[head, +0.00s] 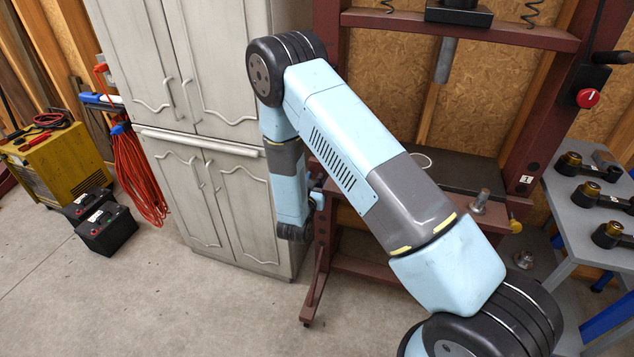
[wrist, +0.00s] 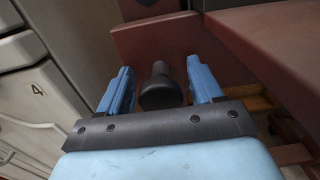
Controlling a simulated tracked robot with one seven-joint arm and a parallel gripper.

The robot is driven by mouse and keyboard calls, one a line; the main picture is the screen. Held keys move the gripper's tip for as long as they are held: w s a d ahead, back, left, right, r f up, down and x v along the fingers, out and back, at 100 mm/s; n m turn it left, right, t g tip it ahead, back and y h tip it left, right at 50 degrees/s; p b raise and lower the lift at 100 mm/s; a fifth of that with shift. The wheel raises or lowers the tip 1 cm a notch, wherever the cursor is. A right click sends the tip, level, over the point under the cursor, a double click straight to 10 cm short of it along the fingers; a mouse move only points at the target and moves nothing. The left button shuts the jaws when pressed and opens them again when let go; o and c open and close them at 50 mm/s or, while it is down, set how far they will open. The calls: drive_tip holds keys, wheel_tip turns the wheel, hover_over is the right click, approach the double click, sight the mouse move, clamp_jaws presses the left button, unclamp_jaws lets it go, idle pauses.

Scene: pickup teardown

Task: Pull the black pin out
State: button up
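The black pin (wrist: 160,92) shows in the wrist view, with a round head facing the camera and a narrower shaft running back toward a dark red steel upright. My gripper (wrist: 160,84) is open, with one blue finger on each side of the pin. Gaps show between both fingers and the pin, so nothing is held. In the head view my forearm covers most of the area, and only a bit of my gripper (head: 318,199) shows at the left upright of the press. The black pin cannot be made out there.
The dark red press frame (head: 510,38) stands ahead, its beam (wrist: 265,40) close on the right in the wrist view. A grey cabinet (head: 215,190) stands close to the left. A grey table (head: 575,215) with black parts is at the right.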

clamp_jaws()
idle(0.4)
drive_tip(key=shift+s, duration=0.1)
